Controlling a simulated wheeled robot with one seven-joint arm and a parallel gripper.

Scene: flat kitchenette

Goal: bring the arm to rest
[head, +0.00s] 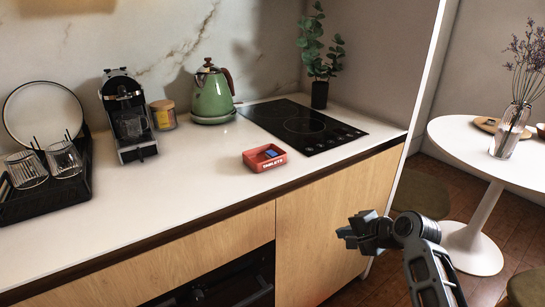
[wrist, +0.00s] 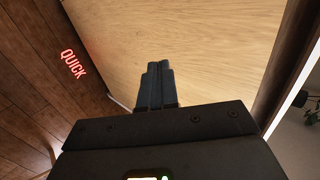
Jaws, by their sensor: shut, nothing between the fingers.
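My gripper (head: 345,234) is in front of the wooden cabinet door (head: 330,225), below the counter's front edge, at the lower right of the head view. It points left and is shut and empty. In the wrist view my gripper (wrist: 158,68) shows its two fingers together, with pale wood panel (wrist: 210,45) behind them. I cannot tell the exact gap between the fingertips and the wood.
The counter (head: 185,185) holds a red box (head: 264,158), a green kettle (head: 211,97), a coffee machine (head: 128,115), a dish rack (head: 50,195) and a black hob (head: 300,124). A round white table (head: 455,135) stands at right. Stools are near it.

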